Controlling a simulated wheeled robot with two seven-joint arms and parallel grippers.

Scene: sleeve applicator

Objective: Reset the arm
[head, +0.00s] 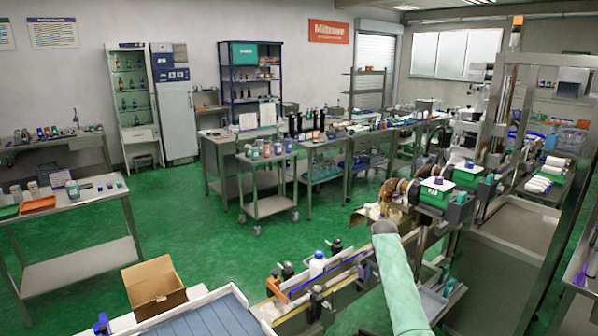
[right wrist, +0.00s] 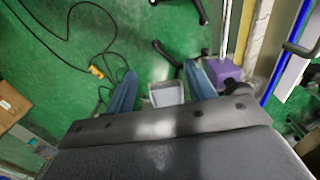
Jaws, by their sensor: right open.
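My right arm (head: 400,285), in a pale green cover, reaches up from the bottom of the head view, beside the conveyor. I cannot make out its fingers there. In the right wrist view my right gripper (right wrist: 161,88) shows two blue fingers spread wide apart. Nothing is held between them. A small grey tray (right wrist: 166,93) shows beyond the gap, lower down. My left gripper is in neither view.
An open cardboard box (head: 153,287) is at lower left. A purple block (right wrist: 223,73) is near the right finger. Cables (right wrist: 70,50) lie on the green floor.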

